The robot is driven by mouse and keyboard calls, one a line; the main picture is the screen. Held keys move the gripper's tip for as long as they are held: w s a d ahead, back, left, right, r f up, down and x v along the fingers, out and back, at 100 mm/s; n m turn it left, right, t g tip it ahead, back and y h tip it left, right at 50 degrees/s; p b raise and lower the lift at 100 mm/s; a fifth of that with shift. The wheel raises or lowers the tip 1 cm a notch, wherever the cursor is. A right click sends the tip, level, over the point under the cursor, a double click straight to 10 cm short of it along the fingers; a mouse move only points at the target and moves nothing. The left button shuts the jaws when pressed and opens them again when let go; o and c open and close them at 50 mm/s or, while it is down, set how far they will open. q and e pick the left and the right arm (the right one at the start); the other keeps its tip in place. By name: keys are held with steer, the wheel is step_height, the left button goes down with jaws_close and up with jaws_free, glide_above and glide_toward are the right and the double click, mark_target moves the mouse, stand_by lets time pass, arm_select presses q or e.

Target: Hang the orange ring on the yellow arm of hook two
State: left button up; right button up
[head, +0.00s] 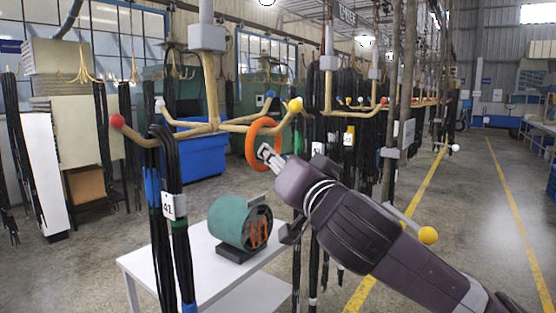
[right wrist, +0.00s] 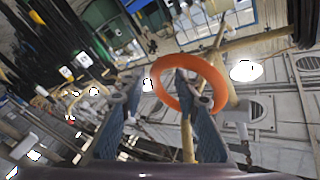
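The orange ring (head: 251,150) stands upright at the yellow-tipped arm (head: 295,105) of the near hook. This arm appears to pass through the ring's upper part, though the exact overlap is hard to see. My right gripper (head: 270,154) comes from the lower right, its fingertips at the ring's lower right edge. In the right wrist view, its fingers stand apart and the ring (right wrist: 216,82) overlaps the tip of one finger; whether it touches is unclear. A wooden-coloured bar runs behind the ring there. My left gripper is not in view.
The same hook has a red-tipped arm (head: 117,120) and a white-tipped arm (head: 160,104). Black hoses labelled A1 (head: 168,205) hang from it. A green cylinder (head: 230,222) stands on a white table (head: 205,262) below.

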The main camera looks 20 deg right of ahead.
steer(key=shift+s, duration=3.75)
steer(key=s+f+n+g, duration=0.2)
steer(key=f+g, duration=0.2)
steer(key=f, duration=1.4)
steer(key=s+f+n+g, duration=0.15)
steer(key=f+g, duration=0.25)
steer(key=f, duration=1.4)
steer(key=s+d+f+n+g+h, duration=0.15)
steer(key=s+f+g, duration=0.25)
steer(key=s+f, duration=0.8)
steer(key=s+d+f+n+g, duration=0.2)
steer(key=s+f+n+g, duration=0.15)
steer(key=s+f, duration=0.85)
step_height(320, 180, down, 27)
steer(key=s+g, duration=0.2)
steer(key=s+d+f, duration=0.3)
steer(key=s+f, duration=1.2)
steer(key=s, duration=0.2)
steer(key=shift+d+g, duration=0.15)
steer(key=shift+g, duration=0.2)
